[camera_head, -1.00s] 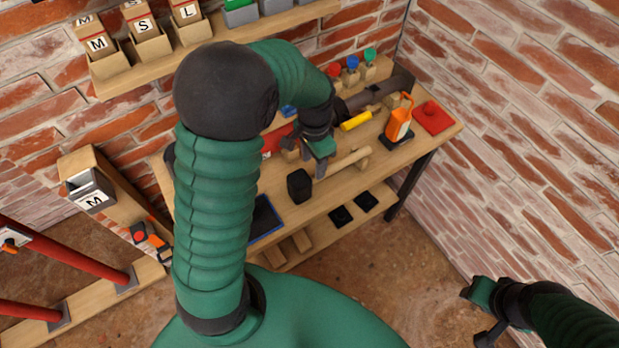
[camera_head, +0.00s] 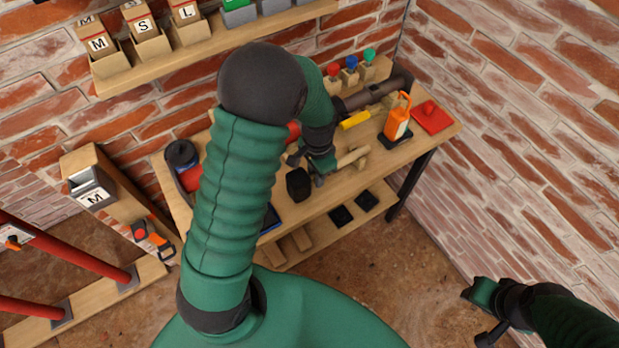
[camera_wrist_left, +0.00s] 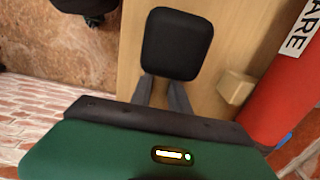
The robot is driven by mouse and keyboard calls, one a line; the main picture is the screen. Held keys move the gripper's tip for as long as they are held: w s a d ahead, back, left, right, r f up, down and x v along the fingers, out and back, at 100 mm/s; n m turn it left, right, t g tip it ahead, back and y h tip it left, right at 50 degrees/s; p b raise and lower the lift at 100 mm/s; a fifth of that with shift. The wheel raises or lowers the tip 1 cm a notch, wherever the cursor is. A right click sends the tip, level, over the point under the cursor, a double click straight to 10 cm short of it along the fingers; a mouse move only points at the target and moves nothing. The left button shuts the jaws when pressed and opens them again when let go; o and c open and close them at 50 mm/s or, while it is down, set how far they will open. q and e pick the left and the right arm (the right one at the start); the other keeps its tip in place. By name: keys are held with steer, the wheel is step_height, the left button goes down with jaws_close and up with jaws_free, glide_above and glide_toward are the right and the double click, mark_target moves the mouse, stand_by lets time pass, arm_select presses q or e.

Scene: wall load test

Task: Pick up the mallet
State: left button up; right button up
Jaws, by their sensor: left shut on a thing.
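The mallet has a black block head (camera_head: 298,184) and a pale wooden handle (camera_head: 352,157), and lies at the front of the workbench. My left gripper (camera_head: 318,177) reaches down from above and is shut on the mallet's handle close to the head. In the left wrist view the black head (camera_wrist_left: 177,43) sits just beyond my two grey fingers (camera_wrist_left: 164,92); the gripped part of the handle is hidden there.
The workbench (camera_head: 340,200) also holds an orange bottle (camera_head: 397,118), a red pad (camera_head: 432,117), a yellow-handled tool (camera_head: 354,120) and coloured knobs (camera_head: 351,63) on blocks. A red cylinder (camera_wrist_left: 284,85) lies close to the left gripper. A shelf (camera_head: 215,42) with boxes hangs above.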

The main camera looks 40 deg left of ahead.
arm_select(q)
steer(key=shift+w+d, duration=0.1)
jaws_close()
